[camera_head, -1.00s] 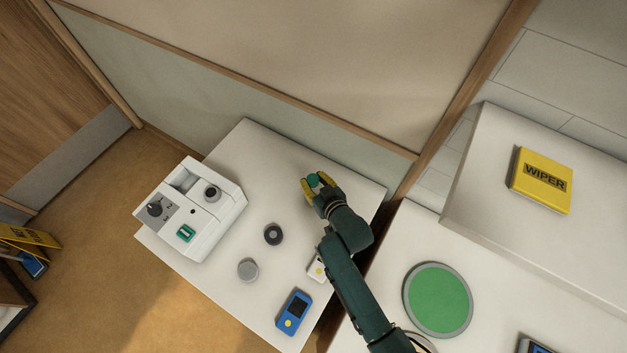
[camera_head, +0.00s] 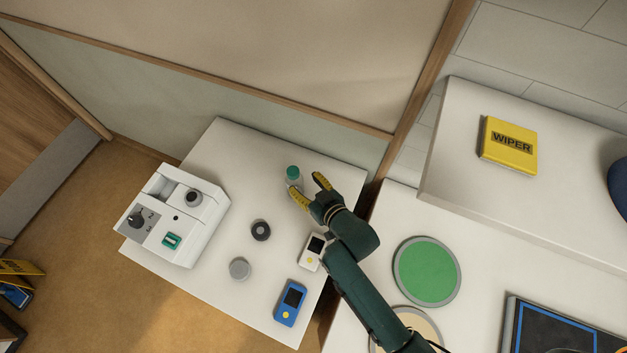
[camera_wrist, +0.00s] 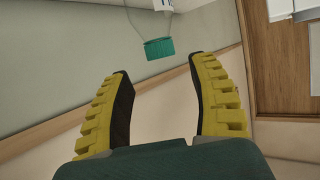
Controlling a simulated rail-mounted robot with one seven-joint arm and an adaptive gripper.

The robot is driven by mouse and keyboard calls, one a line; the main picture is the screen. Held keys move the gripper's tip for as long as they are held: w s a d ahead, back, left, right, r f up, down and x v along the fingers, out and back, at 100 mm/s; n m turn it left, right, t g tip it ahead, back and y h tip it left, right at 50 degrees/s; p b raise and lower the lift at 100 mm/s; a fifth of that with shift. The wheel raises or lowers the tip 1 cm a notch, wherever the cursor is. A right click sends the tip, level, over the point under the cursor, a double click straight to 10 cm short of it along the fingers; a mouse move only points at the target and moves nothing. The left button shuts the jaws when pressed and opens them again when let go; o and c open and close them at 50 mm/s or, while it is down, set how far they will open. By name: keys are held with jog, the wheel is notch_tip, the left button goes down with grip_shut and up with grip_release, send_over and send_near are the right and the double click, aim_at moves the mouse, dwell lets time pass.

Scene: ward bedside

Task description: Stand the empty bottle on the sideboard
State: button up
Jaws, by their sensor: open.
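The bottle (camera_head: 294,184) has a teal cap and a clear, pale body. It appears upright on the white top of the sideboard (camera_head: 240,145), near its back edge. In the wrist view its teal cap (camera_wrist: 159,47) shows beyond the fingertips, with part of the clear body and a label at the top edge. My gripper (camera_head: 310,188) is open, just right of the bottle, with its yellow fingers pointing towards it. In the wrist view nothing is between the fingers (camera_wrist: 160,85), and the bottle is apart from them.
A white device (camera_head: 175,215) with a knob stands left on the same top. A dark ring-shaped item (camera_head: 260,230), a grey disc (camera_head: 240,269), a blue meter (camera_head: 291,303) and a white meter (camera_head: 312,250) lie nearer. A green round pad (camera_head: 427,271) and yellow wiper pack (camera_head: 509,146) are right.

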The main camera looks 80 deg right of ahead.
jog(key=v, duration=0.5)
jog(key=shift+r, duration=0.1)
jog(key=w+a+r+n+t+y, duration=0.1)
jog(key=w+a+r+n+t, duration=0.15)
jog(key=w+r, duration=0.5)
jog(key=w+a+r+n+t+y, duration=0.15)
jog(key=w+a+r, duration=0.3)
jog(key=r, duration=0.65)
jog(key=w+a+r+n+t+y, duration=0.1)
jog(key=w+a+r+t, duration=0.2)
jog(key=w+r, duration=0.45)
jog(key=s+a+r+n+t+y, duration=0.1)
jog(key=a+r+t+y, duration=0.1)
jog(key=a+r, duration=0.5)
jog(key=s+a+r+n+t+y, duration=0.1)
jog(key=a+r+n+t+y, duration=0.1)
jog(key=a+r, duration=0.6)
notch_tip(320, 180, up, 6)
jog(key=shift+a+r+t+y, duration=0.15)
jog(key=shift+r+t+y, duration=0.1)
jog(key=shift+t+y, duration=0.45)
jog(key=shift+s, duration=0.1)
